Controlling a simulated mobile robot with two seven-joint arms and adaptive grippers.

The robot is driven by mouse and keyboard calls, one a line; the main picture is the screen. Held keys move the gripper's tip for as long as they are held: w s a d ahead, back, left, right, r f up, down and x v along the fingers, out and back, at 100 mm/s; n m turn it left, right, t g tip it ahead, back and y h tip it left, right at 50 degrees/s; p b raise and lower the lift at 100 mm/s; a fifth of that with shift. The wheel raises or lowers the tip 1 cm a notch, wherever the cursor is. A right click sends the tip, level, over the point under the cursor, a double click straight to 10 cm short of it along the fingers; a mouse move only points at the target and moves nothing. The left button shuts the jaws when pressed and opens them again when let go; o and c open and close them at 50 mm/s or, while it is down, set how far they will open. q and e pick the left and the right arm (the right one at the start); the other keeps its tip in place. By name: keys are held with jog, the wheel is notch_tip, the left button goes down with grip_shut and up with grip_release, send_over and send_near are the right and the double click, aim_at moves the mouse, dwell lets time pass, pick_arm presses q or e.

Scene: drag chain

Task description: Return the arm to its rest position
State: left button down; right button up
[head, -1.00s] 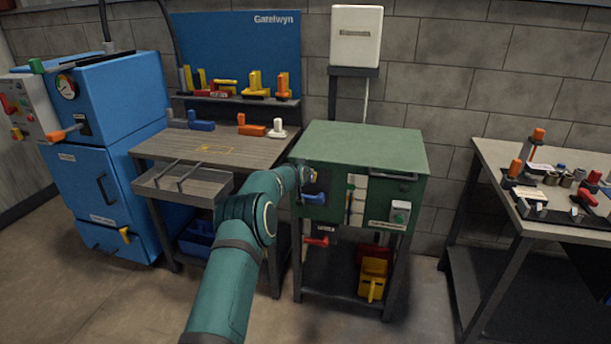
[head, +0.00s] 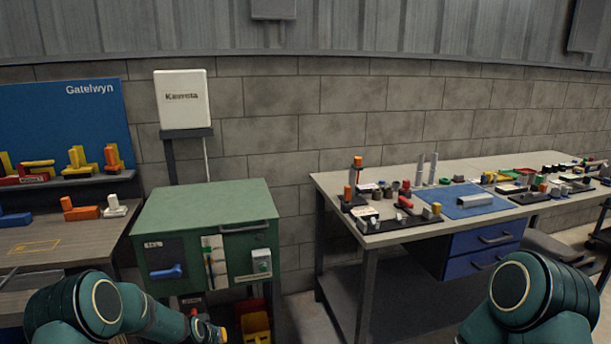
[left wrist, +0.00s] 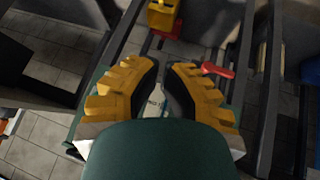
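In the head view my left arm reaches in from the lower left, in front of the green cabinet. Its gripper (head: 222,336) is only partly in view at the bottom edge, low by the cabinet's lower shelf. In the left wrist view the two yellow-and-black fingers (left wrist: 161,72) lie close together at their far ends, with a narrow gap.
The green cabinet (head: 205,207) with a blue handle (head: 166,271) stands ahead. A wooden bench (head: 75,238) is at left. A long grey workbench (head: 345,180) with a blue mat (head: 468,207) and several parts is at right.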

pick_arm(q)
jog(key=s+d+g+h, duration=0.1)
jog(key=s+d, duration=0.4)
jog(key=s, duration=0.6)
jog(key=s+d+f+g+h, duration=0.1)
jog(key=s+d, duration=0.4)
jog(key=s, duration=0.6)
jog(key=s+d+f+m+g, duration=0.1)
jog(key=s+d+g, duration=0.2)
jog(key=s+d, duration=0.3)
jog(key=s, duration=0.5)
jog(key=shift+g+h, duration=0.3)
jog(key=shift+h, duration=0.1)
jog(key=shift+d+f, duration=0.1)
